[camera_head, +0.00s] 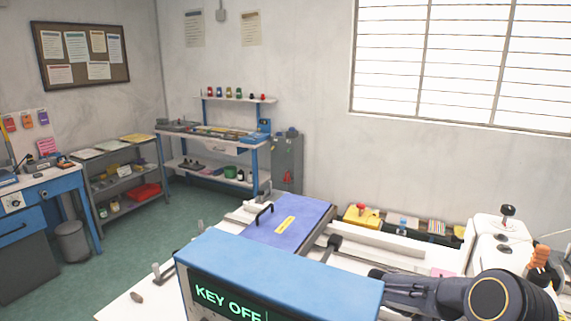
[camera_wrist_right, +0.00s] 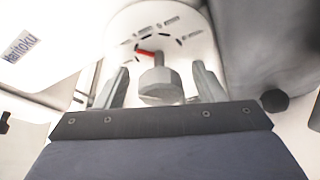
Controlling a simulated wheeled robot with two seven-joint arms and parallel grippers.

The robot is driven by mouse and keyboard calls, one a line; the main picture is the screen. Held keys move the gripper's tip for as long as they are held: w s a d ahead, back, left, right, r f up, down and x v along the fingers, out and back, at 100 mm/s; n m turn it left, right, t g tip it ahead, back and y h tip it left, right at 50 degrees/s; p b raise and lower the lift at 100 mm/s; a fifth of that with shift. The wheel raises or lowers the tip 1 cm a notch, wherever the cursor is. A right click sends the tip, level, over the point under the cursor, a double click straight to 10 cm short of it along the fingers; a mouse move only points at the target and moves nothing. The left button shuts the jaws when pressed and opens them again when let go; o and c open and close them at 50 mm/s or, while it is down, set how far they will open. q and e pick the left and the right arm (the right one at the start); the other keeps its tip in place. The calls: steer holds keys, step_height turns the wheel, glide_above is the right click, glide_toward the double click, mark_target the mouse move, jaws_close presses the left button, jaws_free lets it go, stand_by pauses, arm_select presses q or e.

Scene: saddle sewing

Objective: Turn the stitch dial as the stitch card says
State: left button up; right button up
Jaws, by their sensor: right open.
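The stitch dial shows in the right wrist view as a grey faceted knob (camera_wrist_right: 160,84) on a short post. Behind it is a round white face (camera_wrist_right: 178,20) with dark marks and a red pointer (camera_wrist_right: 146,53). My right gripper (camera_wrist_right: 162,76) is open, one finger on each side of the knob, with visible gaps. In the head view my right gripper (camera_head: 378,280) reaches in from the right, beside the blue box, and its fingertips are partly hidden. I cannot clearly make out the stitch card. My left gripper is not in view.
A blue box (camera_head: 280,268) with a green "KEY OFF" display stands in front. White sewing machine parts (camera_head: 495,238) stand at the right. A purple panel (camera_head: 288,222) with a black handle lies behind the box. Shelves and a bin (camera_head: 72,242) are farther left.

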steer(key=c, duration=1.1)
steer(key=shift+f+b, duration=0.15)
steer(key=shift+b, duration=0.35)
steer(key=shift+m+t+h+b, duration=0.4)
steer(key=shift+m+b, duration=0.4)
steer(key=shift+b, duration=0.65)
